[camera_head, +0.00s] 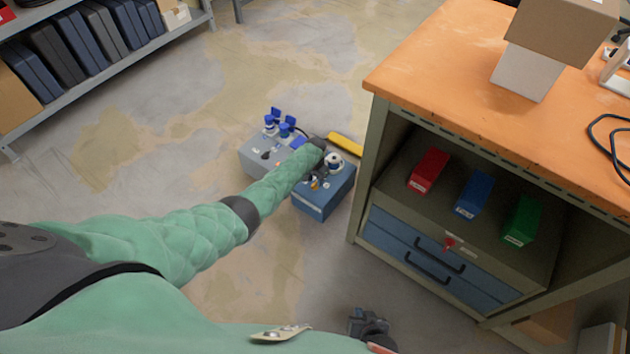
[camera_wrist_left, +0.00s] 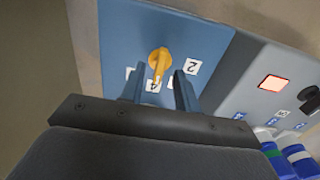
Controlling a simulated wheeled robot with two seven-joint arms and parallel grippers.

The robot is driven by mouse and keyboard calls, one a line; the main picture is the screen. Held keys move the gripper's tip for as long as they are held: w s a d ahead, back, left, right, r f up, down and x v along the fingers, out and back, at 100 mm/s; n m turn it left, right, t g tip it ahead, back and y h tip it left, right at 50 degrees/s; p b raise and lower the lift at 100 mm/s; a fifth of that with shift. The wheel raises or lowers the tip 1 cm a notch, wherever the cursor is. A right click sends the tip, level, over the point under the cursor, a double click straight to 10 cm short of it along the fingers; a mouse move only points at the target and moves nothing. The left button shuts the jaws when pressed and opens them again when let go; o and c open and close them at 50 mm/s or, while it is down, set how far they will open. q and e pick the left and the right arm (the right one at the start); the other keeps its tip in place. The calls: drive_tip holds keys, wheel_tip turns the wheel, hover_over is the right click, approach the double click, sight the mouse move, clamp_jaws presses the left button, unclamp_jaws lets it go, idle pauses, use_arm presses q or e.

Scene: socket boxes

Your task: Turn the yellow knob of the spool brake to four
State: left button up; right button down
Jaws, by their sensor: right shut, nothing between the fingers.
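The yellow knob (camera_wrist_left: 158,62) sits on the face of a blue box (camera_wrist_left: 125,35) in the left wrist view. Its narrow end points down at a label reading 4 (camera_wrist_left: 153,86). A label reading 2 (camera_wrist_left: 192,67) is to its right; other labels are partly hidden by the fingers. My left gripper (camera_wrist_left: 161,90) is open, one finger on each side of the knob's narrow end, with gaps visible. In the head view my left arm reaches over the blue box (camera_head: 325,203) and largely hides the knob. My right gripper (camera_head: 369,325) is shut and empty at the bottom.
A grey box (camera_head: 252,160) with blue-handled parts stands beside the blue box; a lit square button (camera_wrist_left: 273,83) shows in the wrist view. A yellow bar (camera_head: 345,144) lies behind. An orange-topped workbench (camera_head: 450,85) stands right.

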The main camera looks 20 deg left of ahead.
sight(315, 183)
use_arm(q)
wheel_tip(315, 183, up, 6)
drive_tip(key=shift+r+p, duration=0.1)
drive_tip(key=shift+p, duration=0.6)
